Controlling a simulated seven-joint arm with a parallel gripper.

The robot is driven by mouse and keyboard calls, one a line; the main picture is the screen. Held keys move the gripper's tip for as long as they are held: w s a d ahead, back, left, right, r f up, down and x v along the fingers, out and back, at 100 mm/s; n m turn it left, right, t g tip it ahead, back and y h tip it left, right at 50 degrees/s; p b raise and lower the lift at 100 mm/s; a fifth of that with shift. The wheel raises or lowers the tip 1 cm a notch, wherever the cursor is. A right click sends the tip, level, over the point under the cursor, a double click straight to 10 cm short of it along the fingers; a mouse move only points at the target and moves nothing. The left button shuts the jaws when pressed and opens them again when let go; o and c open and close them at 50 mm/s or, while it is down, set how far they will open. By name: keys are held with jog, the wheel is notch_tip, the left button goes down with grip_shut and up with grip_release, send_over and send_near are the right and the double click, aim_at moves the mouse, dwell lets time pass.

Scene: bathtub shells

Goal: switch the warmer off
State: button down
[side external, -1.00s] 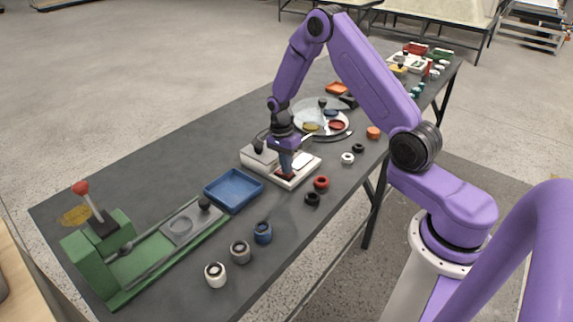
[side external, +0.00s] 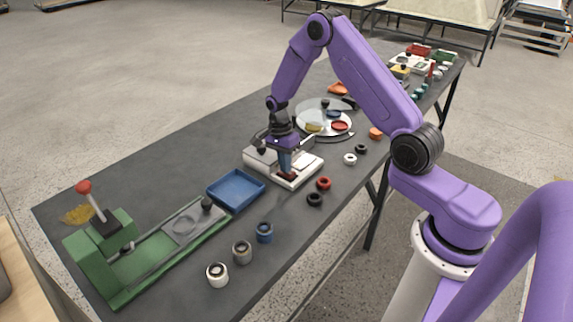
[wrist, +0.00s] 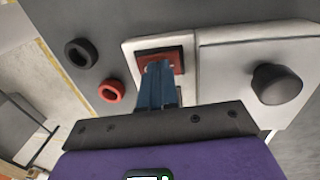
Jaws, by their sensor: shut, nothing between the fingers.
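The warmer (side external: 258,166) is a flat white box on the dark table, with a dark knob and a narrower front strip. Its red rocker switch (wrist: 178,60) sits in a dark frame on that strip and also shows in the side view (side external: 291,177). My gripper (wrist: 157,68) is shut and empty, pointing down. Its blue fingertips are right at the switch and cover part of it in the wrist view. In the side view my gripper (side external: 286,171) is over the same strip. I cannot tell whether the tips press the switch or which way it is tipped.
A red ring (side external: 323,183) and a black ring (side external: 315,199) lie in front of the warmer. A blue tray (side external: 236,190) and a green lever press (side external: 118,250) stand to the left. A round plate (side external: 348,122) with coloured pieces is behind.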

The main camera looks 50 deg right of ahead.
jog(key=shift+r, duration=0.1)
notch_tip(320, 180, up, 14)
jog(key=w, duration=0.2)
dwell(0.3)
jog(key=shift+a, duration=0.1)
